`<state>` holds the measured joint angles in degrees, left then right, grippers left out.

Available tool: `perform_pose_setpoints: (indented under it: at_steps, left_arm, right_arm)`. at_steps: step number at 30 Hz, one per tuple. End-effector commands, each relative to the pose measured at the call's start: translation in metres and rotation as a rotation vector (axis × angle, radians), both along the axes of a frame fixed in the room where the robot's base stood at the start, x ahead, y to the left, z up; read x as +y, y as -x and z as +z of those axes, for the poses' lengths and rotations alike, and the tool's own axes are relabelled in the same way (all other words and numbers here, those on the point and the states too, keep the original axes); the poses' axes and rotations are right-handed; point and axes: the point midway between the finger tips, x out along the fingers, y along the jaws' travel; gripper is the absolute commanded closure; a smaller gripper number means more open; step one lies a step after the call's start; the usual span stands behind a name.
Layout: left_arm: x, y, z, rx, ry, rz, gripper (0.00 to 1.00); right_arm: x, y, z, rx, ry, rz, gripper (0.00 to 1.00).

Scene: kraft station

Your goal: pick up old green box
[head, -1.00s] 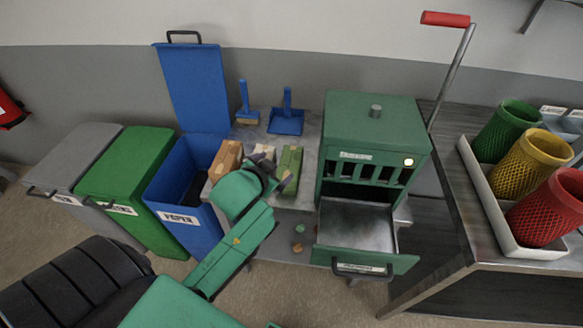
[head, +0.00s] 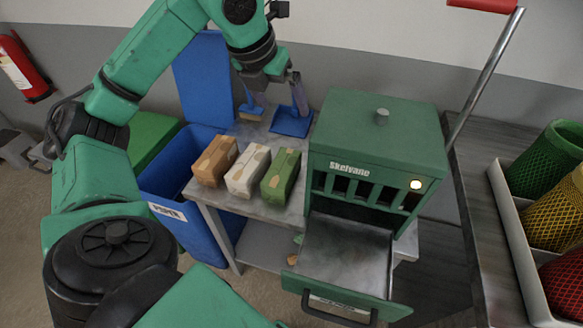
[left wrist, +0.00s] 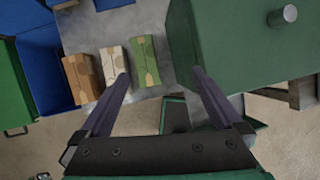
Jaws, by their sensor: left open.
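The old green box (head: 281,177) stands on the grey table, rightmost in a row of three boxes, close to the green machine. It also shows in the left wrist view (left wrist: 145,60), ahead of and between the fingers. My left gripper (head: 280,95) is raised above the back of the table, over the blue dustpan. In the left wrist view the left gripper (left wrist: 157,80) has its two purple fingers spread wide, with nothing between them. The gripper is apart from the green box. My right gripper is not in view.
A white box (head: 247,172) and a brown box (head: 214,161) stand left of the green one. The green machine (head: 375,130) with an open drawer (head: 345,260) stands right. A blue dustpan (head: 291,122) and brush (head: 250,108) lie behind. An open blue bin (head: 178,190) is left.

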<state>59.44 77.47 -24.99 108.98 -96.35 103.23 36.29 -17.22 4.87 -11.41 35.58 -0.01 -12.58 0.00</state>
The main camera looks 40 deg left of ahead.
Motion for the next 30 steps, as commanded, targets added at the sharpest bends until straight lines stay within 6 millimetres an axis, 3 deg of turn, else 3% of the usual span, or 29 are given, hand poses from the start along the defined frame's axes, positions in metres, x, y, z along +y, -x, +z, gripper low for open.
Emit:
perform_pose_setpoints:
  at_steps: [1, 6, 10, 16, 24, 30]
  left_arm:
    - [0.014, 0.005, -0.040, 0.017, -0.033, 0.047, 0.00]
    - [0.032, 0.014, -0.105, 0.044, -0.075, 0.113, 0.00]
    - [0.034, 0.014, -0.143, 0.046, -0.079, 0.116, 0.00]
    - [0.035, 0.010, -0.162, 0.050, -0.079, 0.115, 0.00]
    - [0.041, -0.015, -0.221, 0.050, -0.077, 0.113, 0.00]
    - [0.043, -0.024, -0.246, 0.050, -0.077, 0.112, 0.00]
  right_arm:
    - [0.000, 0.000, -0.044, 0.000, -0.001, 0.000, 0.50]
    - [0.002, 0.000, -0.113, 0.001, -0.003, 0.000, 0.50]
    - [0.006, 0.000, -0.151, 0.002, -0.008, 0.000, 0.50]
    - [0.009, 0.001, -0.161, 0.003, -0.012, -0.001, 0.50]
    - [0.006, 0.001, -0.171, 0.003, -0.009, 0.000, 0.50]
    - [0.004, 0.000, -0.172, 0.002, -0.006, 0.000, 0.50]
